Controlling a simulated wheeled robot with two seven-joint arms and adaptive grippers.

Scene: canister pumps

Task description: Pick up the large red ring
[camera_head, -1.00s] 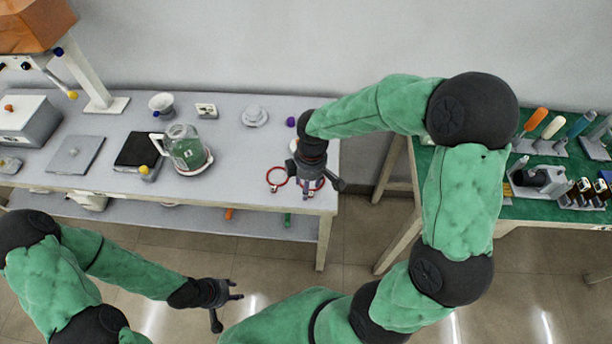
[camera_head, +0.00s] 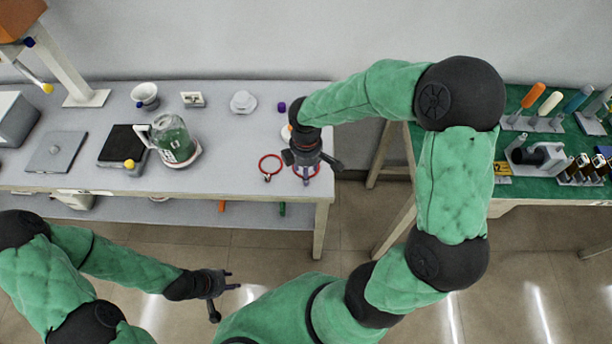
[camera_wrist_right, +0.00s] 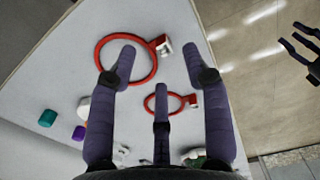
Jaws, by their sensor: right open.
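The large red ring (camera_wrist_right: 120,36) lies on the grey table (camera_wrist_right: 60,80) near its corner, with a small pale tag or clip at its side. A smaller red ring (camera_wrist_right: 147,103) lies beside it; in the head view the smaller ring (camera_head: 262,160) is left of my right gripper. My right gripper (camera_head: 306,176) is over the large ring and hides most of it there. In the wrist view my right gripper (camera_wrist_right: 158,65) has its fingers spread, one tip overlapping the large ring, nothing between them. My left gripper (camera_head: 228,283) is open and empty, low in front of the table.
A glass jug (camera_head: 172,140), a black-topped scale (camera_head: 124,145), a white bowl (camera_head: 145,95) and a white lidded item (camera_head: 243,101) stand left on the table. A green-topped table (camera_head: 540,188) with tools is at right. A gap separates the tables.

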